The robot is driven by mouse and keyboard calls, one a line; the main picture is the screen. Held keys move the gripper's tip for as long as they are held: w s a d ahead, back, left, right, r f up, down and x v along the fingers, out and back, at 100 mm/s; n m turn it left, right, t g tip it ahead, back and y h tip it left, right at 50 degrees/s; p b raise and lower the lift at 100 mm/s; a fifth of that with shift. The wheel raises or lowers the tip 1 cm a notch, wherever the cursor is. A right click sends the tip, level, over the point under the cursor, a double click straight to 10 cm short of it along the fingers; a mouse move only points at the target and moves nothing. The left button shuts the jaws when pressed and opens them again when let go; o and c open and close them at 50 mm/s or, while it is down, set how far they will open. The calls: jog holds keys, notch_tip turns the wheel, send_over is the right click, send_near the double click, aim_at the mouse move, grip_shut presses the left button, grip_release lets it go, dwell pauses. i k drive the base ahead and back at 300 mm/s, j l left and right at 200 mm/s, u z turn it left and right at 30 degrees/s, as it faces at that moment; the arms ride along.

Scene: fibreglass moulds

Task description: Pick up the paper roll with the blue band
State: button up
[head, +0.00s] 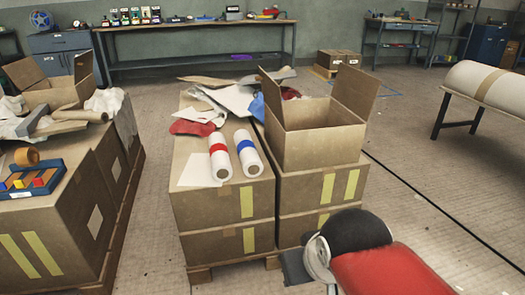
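The paper roll with the blue band (251,160) is white and lies on a stack of cardboard boxes (190,158) in the middle of the head view. Its near end faces me and shows a brown core. A similar white roll with a red band (221,164) lies just to its left, almost parallel. Nothing of mine touches either roll. Part of my red and black arm shows at the bottom right, apart from the boxes. I cannot make out my gripper's fingers in this view.
An open cardboard box (315,145) stands close to the right of the rolls. Crumpled paper and cloths (235,98) lie behind them. Another loaded box stack (85,215) stands left, with a floor gap between. A large roll (490,87) lies on a table at right.

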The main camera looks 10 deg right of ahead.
aim_at(252, 166)
jog(key=i+l+u, duration=0.1)
jog(key=i+u, duration=0.2)
jog(key=i, duration=0.25)
jog(key=i+l+u, duration=0.25)
jog(key=i, duration=0.3)
